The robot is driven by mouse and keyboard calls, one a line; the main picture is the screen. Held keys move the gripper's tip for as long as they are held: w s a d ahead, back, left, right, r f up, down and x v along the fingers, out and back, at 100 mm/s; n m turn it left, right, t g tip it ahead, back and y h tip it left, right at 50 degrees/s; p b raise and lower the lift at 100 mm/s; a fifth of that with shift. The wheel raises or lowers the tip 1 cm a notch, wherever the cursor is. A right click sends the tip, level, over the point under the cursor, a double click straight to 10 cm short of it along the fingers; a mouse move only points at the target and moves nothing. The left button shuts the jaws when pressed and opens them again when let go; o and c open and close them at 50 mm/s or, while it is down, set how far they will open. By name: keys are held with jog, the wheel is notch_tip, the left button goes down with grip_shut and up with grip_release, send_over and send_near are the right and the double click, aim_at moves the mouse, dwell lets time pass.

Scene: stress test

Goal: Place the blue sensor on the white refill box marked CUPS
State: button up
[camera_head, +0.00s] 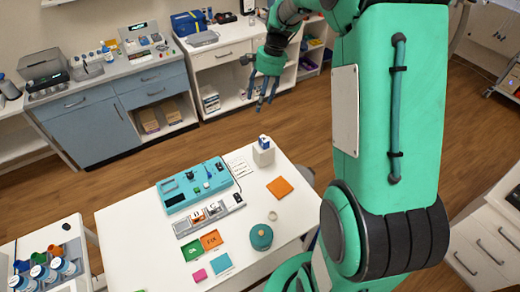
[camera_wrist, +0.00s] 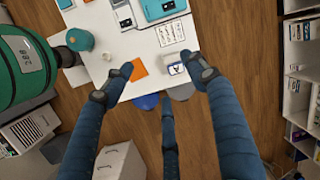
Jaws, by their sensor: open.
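My gripper (camera_head: 263,88) hangs in the air beyond the white table in the head view, its fingers spread, open and empty. The spread fingers also show in the wrist view (camera_wrist: 159,72). A small white box (camera_head: 263,155) stands at the table's far edge, with a blue part (camera_head: 264,141) at its top. In the wrist view the white box (camera_wrist: 172,58) appears between the fingertips but lies well below them. I cannot read CUPS on it, nor tell whether the blue part is the sensor or part of the box.
The white table (camera_head: 128,222) carries a teal device (camera_head: 195,186), a grey strip (camera_head: 208,216), coloured cards, an orange square (camera_head: 280,188) and a round teal container (camera_head: 261,237). Cabinets and a counter (camera_head: 120,68) line the back wall. Wooden floor lies between.

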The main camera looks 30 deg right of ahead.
jog(key=s+a+r+n+t+h, duration=0.2)
jog(key=s+a+r+n, duration=0.4)
jog(key=s+a+r, duration=0.7)
jog(key=s+a+r+n+t, duration=0.1)
jog(key=s+a+n, duration=0.2)
jog(key=s, duration=0.6)
jog(key=s+a+r+n+t, duration=0.1)
jog(key=s+a+n+t, duration=0.1)
jog(key=s, duration=0.8)
jog(key=shift+s+a+n+h, duration=0.15)
jog(key=shift+a+n+h, duration=0.3)
jog(key=shift+n, duration=0.55)
notch_tip(320, 180, down, 9)
jog(key=b, duration=0.9)
